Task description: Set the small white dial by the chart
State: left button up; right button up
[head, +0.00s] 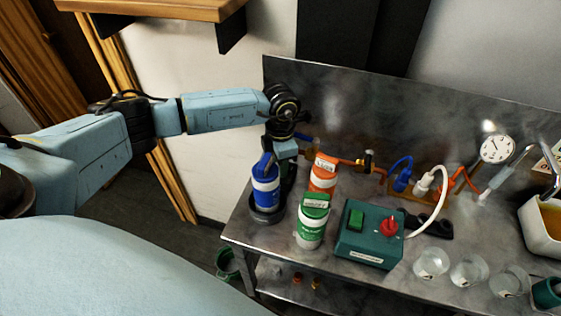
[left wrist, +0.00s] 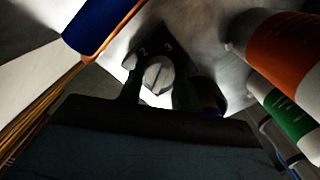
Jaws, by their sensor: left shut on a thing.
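The small white dial (left wrist: 157,75) shows in the left wrist view, a round knob with a slot line across its face. The figures 2 and 3 are printed on the dark plate above it. My left gripper (left wrist: 158,82) has a finger on each side of the dial and is shut on it. In the head view my left gripper (head: 287,168) points down behind the blue bottle (head: 265,188), its fingertips and the dial hidden there. A card (head: 553,160) is cut off at the right edge; I cannot tell whether it is the chart. My right gripper is out of view.
An orange bottle (head: 323,172) and a green-and-white bottle (head: 312,222) stand close to the right of my left gripper. A teal box (head: 369,236) with a red knob, several glass cups and a gauge (head: 497,149) are further right. A metal backsplash rises behind.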

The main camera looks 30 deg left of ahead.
pick_arm(q)
jog(key=o, duration=1)
jog(key=shift+c, duration=0.2)
notch_tip(320, 180, up, 14)
jog(key=shift+f, duration=0.25)
